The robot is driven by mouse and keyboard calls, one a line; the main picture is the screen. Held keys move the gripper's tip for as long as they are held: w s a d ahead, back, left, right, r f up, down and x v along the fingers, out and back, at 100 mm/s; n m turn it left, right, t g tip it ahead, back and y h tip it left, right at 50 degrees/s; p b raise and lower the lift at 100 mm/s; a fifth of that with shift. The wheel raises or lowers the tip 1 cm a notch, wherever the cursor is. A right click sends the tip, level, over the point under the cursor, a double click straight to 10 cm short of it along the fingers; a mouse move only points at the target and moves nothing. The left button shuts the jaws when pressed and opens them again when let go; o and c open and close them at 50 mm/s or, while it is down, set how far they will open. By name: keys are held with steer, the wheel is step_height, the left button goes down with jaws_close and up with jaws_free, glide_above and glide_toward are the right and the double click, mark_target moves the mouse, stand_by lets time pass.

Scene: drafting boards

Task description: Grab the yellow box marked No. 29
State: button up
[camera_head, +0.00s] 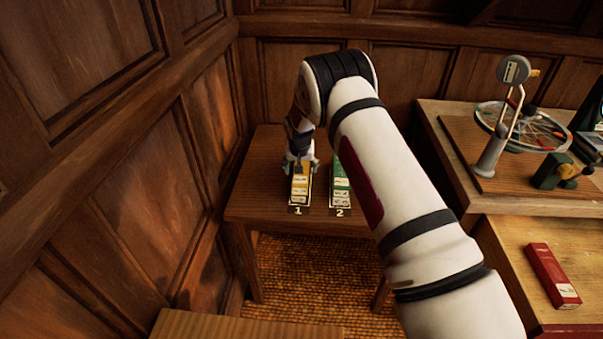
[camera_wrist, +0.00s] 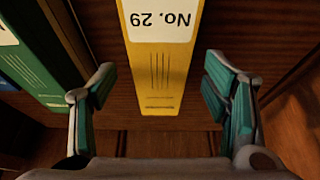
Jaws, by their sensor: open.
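The yellow box (camera_wrist: 156,75) has a white label reading "No. 29", upside down in the wrist view. In the head view the yellow box (camera_head: 299,188) lies on the small wooden table at the place marked 1. My gripper (camera_wrist: 160,95) is open, with one teal-padded finger on each side of the box and a visible gap to each side. In the head view my gripper (camera_head: 301,165) is over the far end of the box, which it partly hides.
A green box (camera_head: 340,185) lies at place 2, right of the yellow one, partly behind my arm; it also shows in the wrist view (camera_wrist: 35,55). A panelled wall (camera_head: 150,185) rises close on the left. A red box (camera_head: 552,275) lies on the right-hand desk.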

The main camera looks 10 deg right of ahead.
steer(key=shift+x, duration=1.3)
steer(key=c, duration=1.4)
steer(key=shift+r, duration=0.1)
steer(key=shift+c, duration=0.2)
steer(key=shift+r, duration=0.1)
